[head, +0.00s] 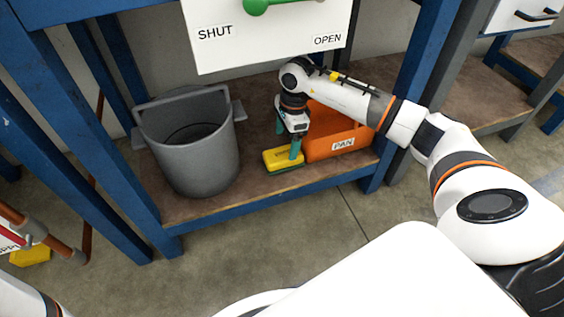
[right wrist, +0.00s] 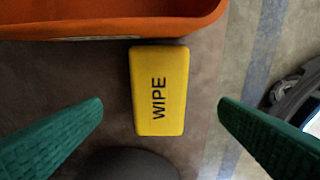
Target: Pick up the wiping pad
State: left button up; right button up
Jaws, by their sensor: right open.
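The wiping pad (head: 281,162) is a yellow block with a green underside, lying on the low brown shelf in front of the orange pan. In the right wrist view the pad (right wrist: 159,75) shows its top face with the word WIPE. My right gripper (head: 288,146) points down at the pad and is open. In the right wrist view its green fingers are spread wide, one on each side of the pad, with a gap on both sides and nothing between them held. Part of the pad is behind a finger in the head view. My left gripper is out of view.
The orange pan (head: 333,148) stands just behind and right of the pad. A grey bucket (head: 190,150) stands on the shelf to the left. A white panel (head: 262,45) marked SHUT and OPEN hangs above. Blue posts (head: 408,100) frame the shelf (head: 215,203).

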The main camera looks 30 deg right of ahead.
aim_at(284, 153)
notch_tip(284, 153, down, 2)
jog(key=shift+a+f+b, duration=0.1)
jog(key=shift+a+b, duration=0.05)
jog(key=shift+b, duration=0.2)
jog(key=f+b, duration=0.5)
jog(key=shift+w+a, duration=0.15)
jog(key=shift+a, duration=0.15)
jog(key=shift+r, duration=0.1)
jog(key=shift+r, duration=0.1)
jog(key=c, duration=1.1)
